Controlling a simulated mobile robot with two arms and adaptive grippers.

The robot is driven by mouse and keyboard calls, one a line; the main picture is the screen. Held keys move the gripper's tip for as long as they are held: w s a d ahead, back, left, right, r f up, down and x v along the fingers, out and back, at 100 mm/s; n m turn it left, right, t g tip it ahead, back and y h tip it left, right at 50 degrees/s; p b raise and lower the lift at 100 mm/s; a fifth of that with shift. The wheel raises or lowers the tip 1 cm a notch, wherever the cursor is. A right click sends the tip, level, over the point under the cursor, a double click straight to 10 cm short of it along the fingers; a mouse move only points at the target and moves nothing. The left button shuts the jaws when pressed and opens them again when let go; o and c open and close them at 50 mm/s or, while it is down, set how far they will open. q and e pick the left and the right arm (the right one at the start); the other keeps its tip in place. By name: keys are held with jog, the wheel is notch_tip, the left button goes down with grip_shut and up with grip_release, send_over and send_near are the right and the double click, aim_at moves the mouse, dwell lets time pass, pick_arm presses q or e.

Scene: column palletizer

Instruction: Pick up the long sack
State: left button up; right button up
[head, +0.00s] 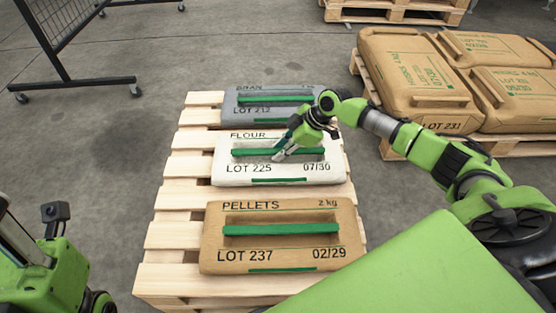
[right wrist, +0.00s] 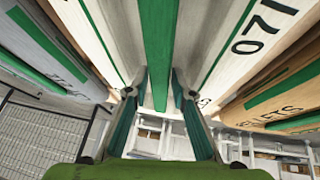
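Three sacks lie flat on a wooden pallet (head: 158,237), each with a green handle strip: a grey-blue BRAN sack (head: 230,107) at the back, a white FLOUR sack (head: 222,158) in the middle and a brown PELLETS sack (head: 215,240) in front. I cannot tell from their similar outlines which is the long one. My right gripper (head: 280,153) is at the FLOUR sack's handle. In the right wrist view its fingers (right wrist: 160,95) stand apart, with the green handle (right wrist: 158,50) running between them. My left arm shows at the lower left; its fingers are hidden.
Another pallet (head: 400,147) at the right carries several brown sacks (head: 405,80). An empty pallet (head: 395,12) stands at the back. A black wheeled mesh frame (head: 75,85) is at the upper left. Bare grey floor lies left of the near pallet.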

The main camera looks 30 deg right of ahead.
jog(key=shift+c, duration=0.4)
grip_shut()
jog(key=shift+w+r, duration=0.25)
jog(key=shift+r, duration=0.1)
